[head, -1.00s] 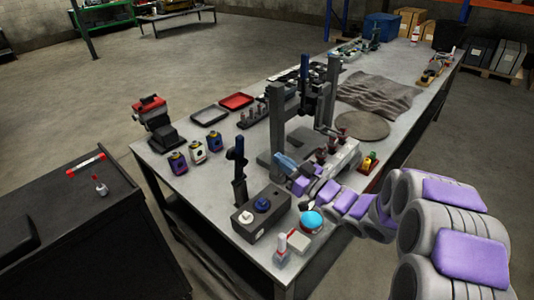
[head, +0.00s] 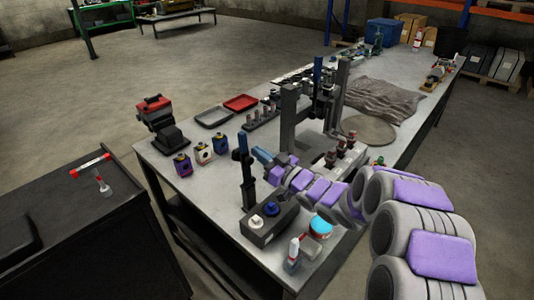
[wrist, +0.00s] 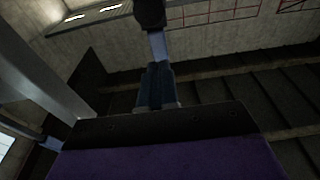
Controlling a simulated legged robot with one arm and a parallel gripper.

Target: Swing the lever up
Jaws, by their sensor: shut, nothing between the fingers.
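A dark upright lever with a blue grip (head: 243,146) stands near the front of the bench in the head view, behind a grey control box. A second blue-topped upright (head: 318,68) rises at the press frame (head: 289,118); which of the two is the task's lever is not clear. My gripper (head: 261,155) is shut and empty, just right of the front lever. Contact cannot be told. In the wrist view my closed blue fingers (wrist: 155,85) point at a pale shaft with a black block (wrist: 150,13), which I cannot identify surely.
The control box (head: 268,222) with blue and white knobs stands at the front edge, near a blue-lidded tub (head: 320,227) and a small bottle (head: 293,254).

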